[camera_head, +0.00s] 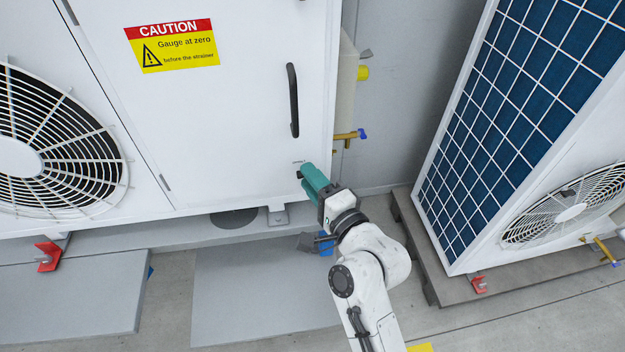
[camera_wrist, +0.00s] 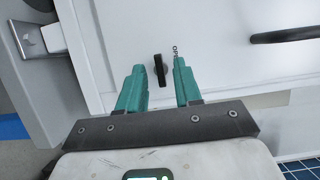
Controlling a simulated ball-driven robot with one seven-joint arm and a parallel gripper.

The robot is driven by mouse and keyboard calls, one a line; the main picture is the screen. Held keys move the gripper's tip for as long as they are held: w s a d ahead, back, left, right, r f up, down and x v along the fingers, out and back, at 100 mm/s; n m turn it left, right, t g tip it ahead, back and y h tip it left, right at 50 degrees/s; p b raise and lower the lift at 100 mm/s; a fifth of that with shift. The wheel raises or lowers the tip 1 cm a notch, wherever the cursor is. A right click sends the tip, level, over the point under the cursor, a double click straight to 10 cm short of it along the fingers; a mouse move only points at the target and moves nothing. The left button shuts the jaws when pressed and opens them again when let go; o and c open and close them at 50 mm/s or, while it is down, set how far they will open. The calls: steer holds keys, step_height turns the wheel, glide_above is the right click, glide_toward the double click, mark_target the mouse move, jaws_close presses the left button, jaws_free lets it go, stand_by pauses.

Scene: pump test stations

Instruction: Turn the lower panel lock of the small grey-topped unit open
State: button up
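The white unit's panel (camera_head: 230,110) fills the upper left of the head view; the unit's top is out of view, so I cannot tell its colour. The panel lock (camera_wrist: 159,70) is a small black lever at the panel's lower corner. In the wrist view its long side points along my fingers, beside a small "OPEN" mark (camera_wrist: 175,51). My gripper (camera_wrist: 159,70) is open, with one teal finger on each side of the lock and visible gaps to both. In the head view my gripper (camera_head: 307,173) is at the panel's lower right corner and mostly hides the lock.
A black handle (camera_head: 293,100) stands out from the panel above my gripper. A brass valve (camera_head: 347,135) is just right of the unit. Another unit with a blue grid (camera_head: 530,90) stands to the right. A grey slab (camera_head: 250,295) lies on the floor below.

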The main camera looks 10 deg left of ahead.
jaws_close()
stand_by(0.3)
steer(key=shift+r+p, duration=0.15)
steer(key=shift+p, duration=0.35)
steer(key=n+h+p, duration=0.2)
steer(key=n, duration=0.2)
steer(key=n+h+p, duration=0.3)
steer(key=n, duration=0.1)
steer(key=a+n+g+h+p, duration=0.1)
steer(key=n+h+p, duration=0.1)
steer(key=n, duration=0.3)
steer(key=shift+s+r+h, duration=0.15)
steer(key=shift+r+h, duration=0.1)
steer(key=shift+h, duration=0.15)
steer(key=shift+n, duration=0.3)
